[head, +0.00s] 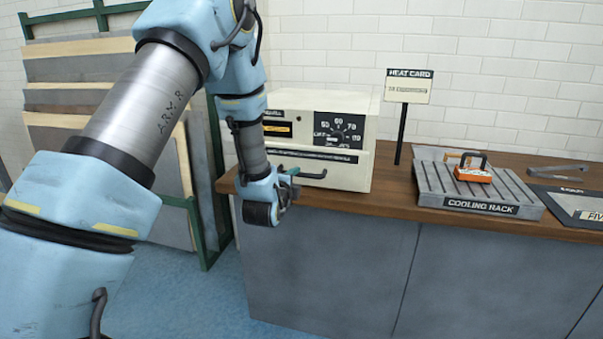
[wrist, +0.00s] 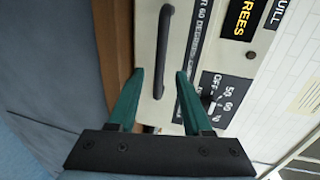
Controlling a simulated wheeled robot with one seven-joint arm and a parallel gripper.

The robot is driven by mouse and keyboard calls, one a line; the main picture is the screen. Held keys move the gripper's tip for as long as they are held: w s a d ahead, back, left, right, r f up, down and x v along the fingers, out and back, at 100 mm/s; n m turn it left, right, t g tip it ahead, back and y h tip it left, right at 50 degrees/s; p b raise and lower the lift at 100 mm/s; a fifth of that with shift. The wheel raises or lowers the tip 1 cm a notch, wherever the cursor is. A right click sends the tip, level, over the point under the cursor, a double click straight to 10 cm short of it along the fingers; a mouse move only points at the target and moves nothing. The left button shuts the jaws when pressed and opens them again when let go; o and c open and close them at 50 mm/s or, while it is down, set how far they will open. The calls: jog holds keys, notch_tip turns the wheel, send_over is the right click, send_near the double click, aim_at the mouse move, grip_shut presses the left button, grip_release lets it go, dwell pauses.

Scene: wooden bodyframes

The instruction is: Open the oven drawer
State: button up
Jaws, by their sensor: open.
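The cream oven (head: 352,110) stands at the left end of the wooden counter. Its drawer front (head: 345,175) is the plain panel below a dark label strip and sits flush, closed. A dark bar handle (head: 312,175) runs along the drawer and also shows in the wrist view (wrist: 165,45). My gripper (head: 290,175) is at the left part of the drawer front, close to the handle. In the wrist view its green fingers (wrist: 160,76) are apart, and one end of the handle shows between them. I cannot tell whether they touch it.
A heat card sign (head: 404,92) stands right of the oven. A grey cooling rack (head: 475,188) holds an orange-and-black object (head: 473,174). A green rack with boards (head: 100,90) is left of the counter. Blue floor before the counter is clear.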

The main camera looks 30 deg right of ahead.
aim_at(299, 175)
jog(key=p+x, duration=0.1)
jog(key=x, duration=0.5)
jog(key=shift+w, duration=0.2)
grip_shut()
dwell(1.2)
